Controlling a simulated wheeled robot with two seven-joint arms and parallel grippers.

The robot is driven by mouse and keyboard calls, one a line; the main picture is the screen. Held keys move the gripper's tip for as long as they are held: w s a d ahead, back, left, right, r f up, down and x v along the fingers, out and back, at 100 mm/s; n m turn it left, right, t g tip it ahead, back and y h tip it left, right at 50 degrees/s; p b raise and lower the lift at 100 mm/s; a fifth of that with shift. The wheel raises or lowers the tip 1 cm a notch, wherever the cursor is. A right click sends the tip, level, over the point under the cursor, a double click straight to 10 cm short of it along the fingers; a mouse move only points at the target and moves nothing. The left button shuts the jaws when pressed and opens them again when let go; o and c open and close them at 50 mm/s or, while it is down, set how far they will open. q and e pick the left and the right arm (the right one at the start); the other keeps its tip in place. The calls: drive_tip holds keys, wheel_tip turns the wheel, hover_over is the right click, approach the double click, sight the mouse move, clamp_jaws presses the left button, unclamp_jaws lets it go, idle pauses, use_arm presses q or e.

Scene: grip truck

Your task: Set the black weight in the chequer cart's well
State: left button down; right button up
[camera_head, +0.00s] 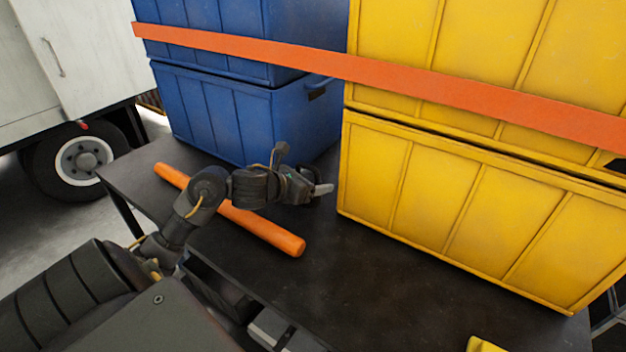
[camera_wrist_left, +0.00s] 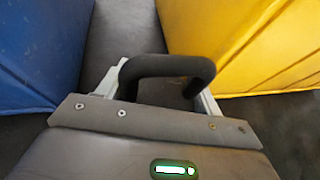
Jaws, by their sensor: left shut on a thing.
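My left gripper (camera_head: 318,191) is low over the dark tabletop, between the blue and yellow crates. In the left wrist view my left gripper (camera_wrist_left: 160,82) is shut on a thick black arched handle (camera_wrist_left: 168,66), which looks like part of the black weight. Only the arch shows clearly; whatever is below it is hidden or blends into the dark top. I cannot tell whether it touches the tabletop. No chequer cart or well can be made out in either view. My right gripper is not in view.
Blue crates (camera_head: 215,115) stand behind my left gripper, and yellow crates (camera_head: 450,200) stand to its right. An orange strap (camera_head: 400,77) crosses both stacks. An orange bar (camera_head: 265,232) lies on the dark tabletop (camera_head: 370,275). A white truck (camera_head: 60,60) is at the far left.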

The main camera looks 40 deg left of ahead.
use_arm(q)
drive_tip(key=shift+f+b, duration=1.2)
drive_tip(key=shift+f, duration=0.45)
drive_tip(key=shift+w+f, duration=0.1)
drive_tip(key=shift+w, duration=0.2)
drive_tip(key=shift+s+f, duration=0.1)
drive_tip(key=shift+s, duration=0.05)
drive_tip(key=c, duration=0.7)
unclamp_jaws()
drive_tip(key=shift+f, duration=0.15)
drive_tip(key=shift+o, duration=0.7)
drive_tip(key=shift+d, duration=0.1)
